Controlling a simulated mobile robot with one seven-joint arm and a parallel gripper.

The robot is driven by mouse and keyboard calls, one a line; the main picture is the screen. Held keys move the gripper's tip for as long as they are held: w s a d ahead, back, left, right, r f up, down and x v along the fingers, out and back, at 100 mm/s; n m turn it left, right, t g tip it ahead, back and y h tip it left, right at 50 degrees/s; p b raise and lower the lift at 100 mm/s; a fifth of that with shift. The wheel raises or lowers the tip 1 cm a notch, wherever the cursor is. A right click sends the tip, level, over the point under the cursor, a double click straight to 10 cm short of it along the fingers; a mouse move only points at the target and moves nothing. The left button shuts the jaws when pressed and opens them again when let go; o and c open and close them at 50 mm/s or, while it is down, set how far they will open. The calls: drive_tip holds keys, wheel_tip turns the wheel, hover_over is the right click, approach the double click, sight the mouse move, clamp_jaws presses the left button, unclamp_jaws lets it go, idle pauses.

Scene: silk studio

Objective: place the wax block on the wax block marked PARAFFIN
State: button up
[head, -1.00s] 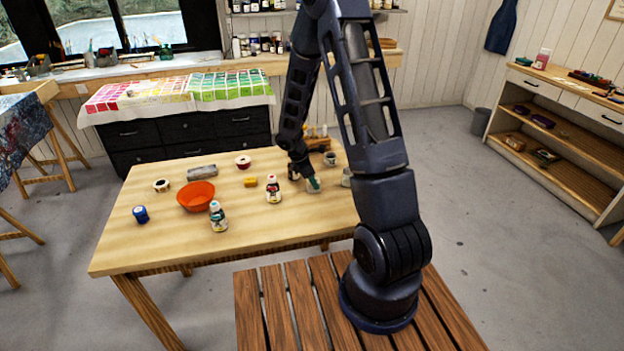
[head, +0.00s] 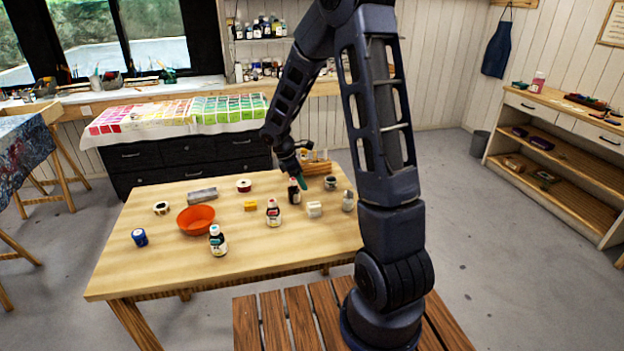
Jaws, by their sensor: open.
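A small whitish block (head: 314,209), which looks like wax, stands on the right part of the wooden table. I cannot tell whether it is one block or two stacked, and no PARAFFIN marking is readable. A small yellow block (head: 250,206) lies left of it, near the middle of the table. My gripper (head: 302,182) is open, above and behind the whitish block and apart from it. It appears empty, and its fingers are small and partly blend with a dark bottle (head: 294,193).
The table (head: 150,262) also holds an orange bowl (head: 196,219), a grey bar (head: 202,195), a red-and-white roll (head: 244,186), paint bottles (head: 273,214) and a blue jar (head: 139,237). A small grey bottle (head: 348,201) stands right of the whitish block.

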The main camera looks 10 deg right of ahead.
drive_tip(key=s+d+r+m+t+y, duration=0.1)
drive_tip(key=s+d+r+m, duration=0.4)
drive_tip(key=s+r, duration=0.4)
drive_tip(key=s+d+r+m+t+y, duration=0.1)
drive_tip(key=s+d+r+m+y, duration=0.15)
drive_tip(key=s+r+m, duration=0.75)
drive_tip(key=s+d+r+m+t, duration=0.1)
drive_tip(key=s+r+m+t, duration=0.1)
drive_tip(key=s+r, duration=0.3)
drive_tip(key=s+m+y, duration=0.1)
drive_tip(key=s, duration=0.2)
drive_tip(key=shift+d+r+t, duration=0.25)
drive_tip(key=shift+d+t, duration=0.05)
drive_tip(key=shift+o, duration=0.4)
